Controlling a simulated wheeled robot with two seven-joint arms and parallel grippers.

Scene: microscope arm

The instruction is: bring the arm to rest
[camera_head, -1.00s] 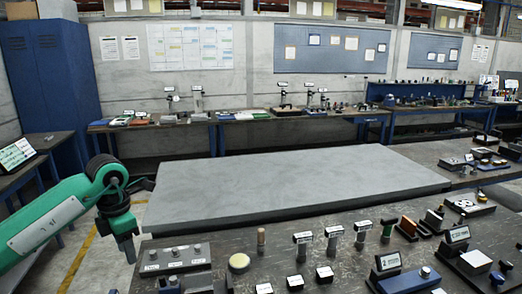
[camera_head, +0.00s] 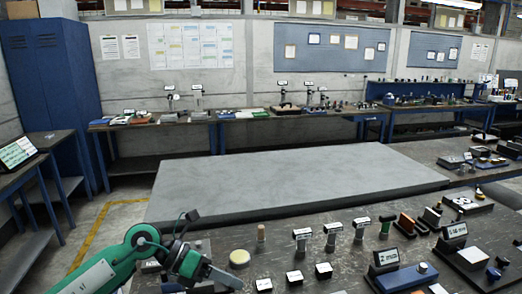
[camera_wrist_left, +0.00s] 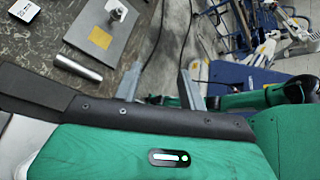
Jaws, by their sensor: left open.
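My left arm, green with black joints, comes in from the lower left in the head view. Its gripper (camera_head: 226,279) hangs low over the left front part of the near dark bench (camera_head: 330,262), fingers pointing right. In the left wrist view the two grey fingers of the left gripper (camera_wrist_left: 161,75) stand apart with nothing seen between them. The arm covers part of the bench's left end. My right gripper is not in view.
Near the gripper stand a round yellow-topped piece (camera_head: 239,258) and a small labelled block (camera_head: 264,284). Several labelled upright pieces stand further right. Behind is a wide, bare grey slab (camera_head: 300,180). The wrist view shows a metal plate (camera_wrist_left: 112,48) and a metal cylinder (camera_wrist_left: 78,67).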

